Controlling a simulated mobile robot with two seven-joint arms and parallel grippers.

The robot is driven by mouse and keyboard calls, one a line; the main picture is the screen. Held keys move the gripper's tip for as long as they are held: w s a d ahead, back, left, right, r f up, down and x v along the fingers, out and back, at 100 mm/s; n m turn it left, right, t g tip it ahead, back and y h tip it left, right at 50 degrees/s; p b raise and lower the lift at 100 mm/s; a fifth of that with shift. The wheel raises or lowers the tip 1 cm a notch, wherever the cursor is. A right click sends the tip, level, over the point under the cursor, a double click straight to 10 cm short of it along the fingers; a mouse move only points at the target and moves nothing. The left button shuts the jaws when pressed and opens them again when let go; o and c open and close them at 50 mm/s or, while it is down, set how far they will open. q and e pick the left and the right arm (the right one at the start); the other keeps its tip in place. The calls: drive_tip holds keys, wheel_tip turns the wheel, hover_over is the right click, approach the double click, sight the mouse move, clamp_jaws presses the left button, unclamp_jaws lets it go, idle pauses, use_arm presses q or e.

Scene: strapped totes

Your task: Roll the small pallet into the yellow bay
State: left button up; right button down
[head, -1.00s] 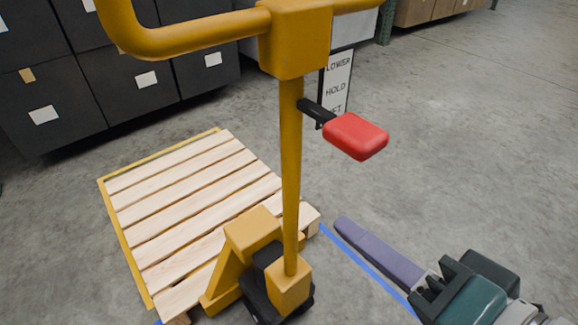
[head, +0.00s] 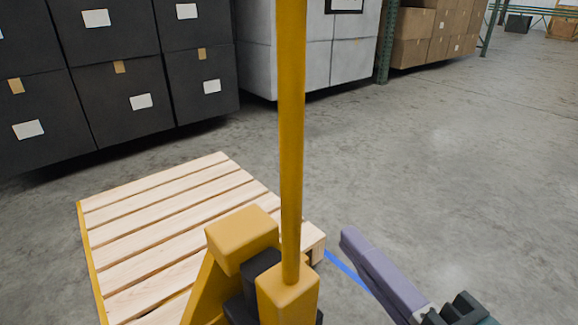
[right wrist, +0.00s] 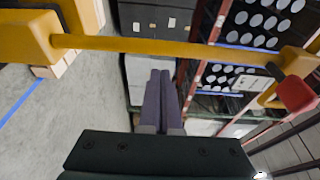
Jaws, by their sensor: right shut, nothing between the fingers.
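The small pallet (head: 165,225) of pale wooden slats lies on the floor at the left of the head view. A yellow pallet jack (head: 288,285) stands at its near side, its upright shaft (head: 291,130) crossing the view. In the right wrist view the shaft (right wrist: 160,46) runs across the top, with a red lever (right wrist: 297,95) at the right. A yellow line (head: 91,265) shows along the pallet's left edge; the rest of the yellow bay is hidden. My right gripper (head: 349,239), with purple fingers (right wrist: 160,75), is shut and empty, right of the jack. My left gripper is out of view.
Stacked black boxes (head: 120,100) stand behind the pallet at the left, with grey boxes (head: 305,55) and brown cartons (head: 425,35) on racking farther right. A blue floor line (head: 345,268) runs right of the pallet. The floor at the right (head: 470,170) is clear.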

sight(297, 179)
drive_tip(key=b+x, duration=0.3)
drive_tip(key=x, duration=0.7)
drive_tip(key=shift+w+a, duration=0.15)
drive_tip(key=shift+w, duration=0.1)
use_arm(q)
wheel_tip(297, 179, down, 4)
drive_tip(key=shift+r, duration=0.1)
